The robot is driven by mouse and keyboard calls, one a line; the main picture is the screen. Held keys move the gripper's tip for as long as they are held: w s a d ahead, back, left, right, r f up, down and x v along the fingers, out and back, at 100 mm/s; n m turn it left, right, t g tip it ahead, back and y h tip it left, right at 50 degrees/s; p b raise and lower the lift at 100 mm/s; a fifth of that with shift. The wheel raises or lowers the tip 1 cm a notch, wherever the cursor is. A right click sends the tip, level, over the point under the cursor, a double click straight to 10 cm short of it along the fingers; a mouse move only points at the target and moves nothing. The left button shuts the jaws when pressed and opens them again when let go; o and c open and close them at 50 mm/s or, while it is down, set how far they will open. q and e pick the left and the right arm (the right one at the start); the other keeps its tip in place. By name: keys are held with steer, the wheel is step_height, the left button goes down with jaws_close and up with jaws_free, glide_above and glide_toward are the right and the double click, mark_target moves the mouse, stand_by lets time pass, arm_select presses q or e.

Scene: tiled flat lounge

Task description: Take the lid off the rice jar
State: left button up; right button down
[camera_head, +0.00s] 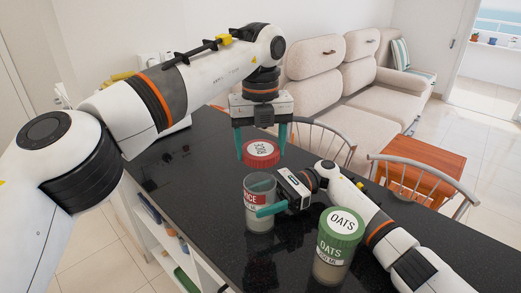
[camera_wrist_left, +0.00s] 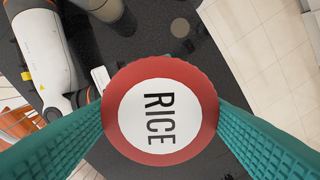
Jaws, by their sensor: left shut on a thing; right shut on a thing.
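The red lid marked RICE (camera_head: 262,153) is between the teal fingers of my left gripper (camera_head: 260,144), which is shut on it. The lid is held level, a little above the open rice jar (camera_head: 259,222), with a gap between them. In the left wrist view the lid (camera_wrist_left: 160,112) fills the middle, with a finger on each side. The clear rice jar with a red label stands upright on the black counter. My right gripper (camera_head: 264,201) is shut on the jar's body from the right. One of its fingers crosses the front; the other is mostly hidden.
An oats jar with a green lid (camera_head: 336,243) stands on the black counter (camera_head: 200,180), close to my right arm. Wire-backed chairs (camera_head: 415,178) line the counter's far side. A beige sofa (camera_head: 340,85) is behind. The counter's left part is largely clear.

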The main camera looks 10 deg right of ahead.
steer(key=shift+c, duration=1.4)
jaws_free()
steer(key=shift+d, duration=0.1)
